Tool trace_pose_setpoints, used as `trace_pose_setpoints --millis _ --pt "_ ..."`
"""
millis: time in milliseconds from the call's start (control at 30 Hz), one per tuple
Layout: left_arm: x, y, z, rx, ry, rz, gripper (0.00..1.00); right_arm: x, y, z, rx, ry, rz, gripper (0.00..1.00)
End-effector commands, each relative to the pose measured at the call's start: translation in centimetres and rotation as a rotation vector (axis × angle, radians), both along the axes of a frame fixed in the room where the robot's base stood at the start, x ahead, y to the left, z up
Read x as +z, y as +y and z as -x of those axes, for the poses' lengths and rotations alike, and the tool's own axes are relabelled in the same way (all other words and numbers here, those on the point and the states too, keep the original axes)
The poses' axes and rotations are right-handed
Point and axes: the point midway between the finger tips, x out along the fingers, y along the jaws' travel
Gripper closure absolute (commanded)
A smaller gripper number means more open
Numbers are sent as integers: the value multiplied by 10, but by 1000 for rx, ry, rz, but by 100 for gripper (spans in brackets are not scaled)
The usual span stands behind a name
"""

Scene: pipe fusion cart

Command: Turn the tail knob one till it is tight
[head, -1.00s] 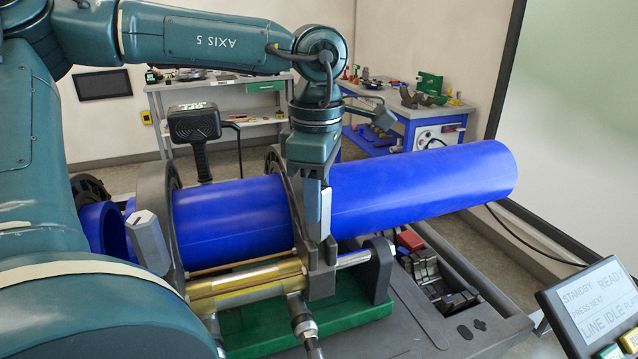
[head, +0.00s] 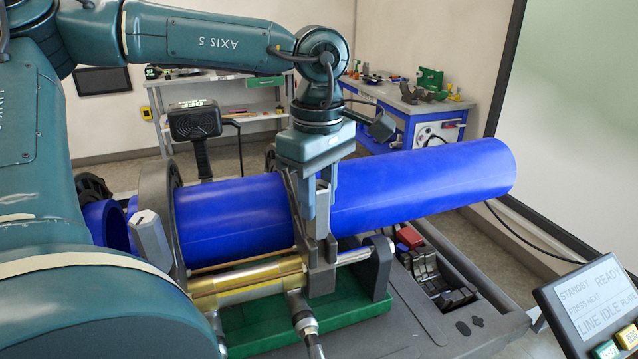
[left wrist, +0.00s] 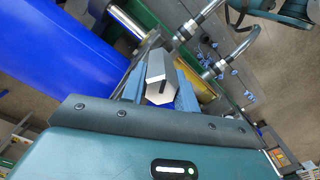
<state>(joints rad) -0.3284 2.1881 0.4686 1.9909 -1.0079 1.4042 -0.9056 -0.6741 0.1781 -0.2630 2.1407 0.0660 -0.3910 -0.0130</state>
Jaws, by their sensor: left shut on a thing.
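The tail knob, a grey six-sided post (head: 322,212), stands upright on the clamp ring nearest the long blue pipe (head: 425,185) in the head view. In the left wrist view the knob (left wrist: 161,78) shows its pale end face and a dark mark between the fingers. My left gripper (head: 318,208) points down from above and is shut on the knob, one finger on each side. The fingers partly hide it in the head view. Whether the knob is tight cannot be seen. My right gripper is not in view.
A second grey six-sided knob (head: 150,240) stands on the left clamp. A shorter blue pipe (head: 235,222) lies between the clamps, above a brass cylinder (head: 248,283) and green base (head: 270,325). A control panel (head: 590,300) is at lower right.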

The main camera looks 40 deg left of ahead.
Motion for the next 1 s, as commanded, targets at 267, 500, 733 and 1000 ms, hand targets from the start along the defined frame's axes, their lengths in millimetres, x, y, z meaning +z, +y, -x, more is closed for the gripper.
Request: trace_pose_setpoints --millis 267,500,733,1000 --pt "3 -3 -2 -243 -10 8 93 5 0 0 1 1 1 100" --pt "3 -3 -2 -254 -12 7 93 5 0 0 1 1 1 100" --pt "4 -3 -3 -465 -13 5 93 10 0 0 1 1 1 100" --pt "3 -3 -4 -509 -15 4 69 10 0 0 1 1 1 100"
